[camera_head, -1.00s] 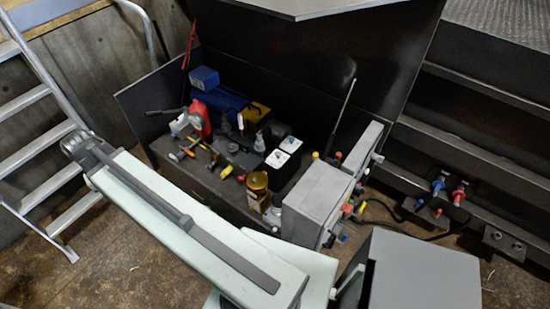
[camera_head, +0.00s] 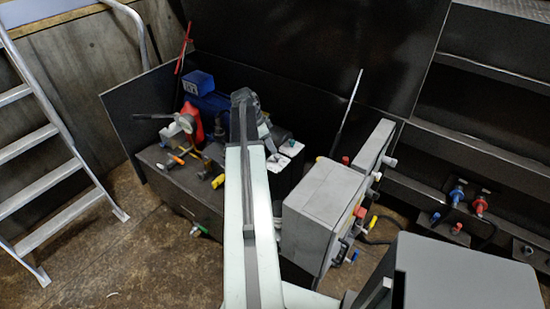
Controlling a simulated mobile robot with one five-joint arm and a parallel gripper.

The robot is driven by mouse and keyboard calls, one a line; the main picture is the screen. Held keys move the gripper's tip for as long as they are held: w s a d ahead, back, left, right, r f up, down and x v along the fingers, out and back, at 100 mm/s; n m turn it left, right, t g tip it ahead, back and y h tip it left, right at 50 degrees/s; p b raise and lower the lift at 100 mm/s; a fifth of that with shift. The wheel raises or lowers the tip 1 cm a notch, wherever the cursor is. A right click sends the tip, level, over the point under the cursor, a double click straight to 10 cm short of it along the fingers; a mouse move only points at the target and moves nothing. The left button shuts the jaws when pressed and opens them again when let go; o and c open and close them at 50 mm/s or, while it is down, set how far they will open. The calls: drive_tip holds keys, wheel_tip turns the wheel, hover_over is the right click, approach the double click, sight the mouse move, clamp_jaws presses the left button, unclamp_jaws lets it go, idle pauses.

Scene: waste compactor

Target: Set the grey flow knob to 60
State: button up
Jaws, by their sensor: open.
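I cannot pick out the grey flow knob or any number scale for certain. The hydraulic unit, with a blue motor (camera_head: 202,84), a red part (camera_head: 194,112) and a pale round piece (camera_head: 184,123), sits on a dark tank (camera_head: 185,198). Small pale knob-like parts (camera_head: 389,160) stick out of the right side of a grey panel (camera_head: 376,143); I cannot tell what they are. My pale green arm reaches up the middle of the view and hides part of the unit. My gripper does not show.
A grey box (camera_head: 322,205) stands right of my arm. A metal ladder (camera_head: 45,140) leans at left. Blue (camera_head: 457,193) and red (camera_head: 480,205) couplings are at right. Brown floor (camera_head: 110,265) is clear at lower left.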

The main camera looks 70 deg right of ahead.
sight(277, 156)
drive_tip(key=b+x, duration=0.5)
drive_tip(key=x, duration=0.1)
drive_tip(key=shift+f, duration=0.35)
drive_tip(key=shift+r, duration=0.15)
clamp_jaws()
drive_tip(key=shift+n, duration=0.3)
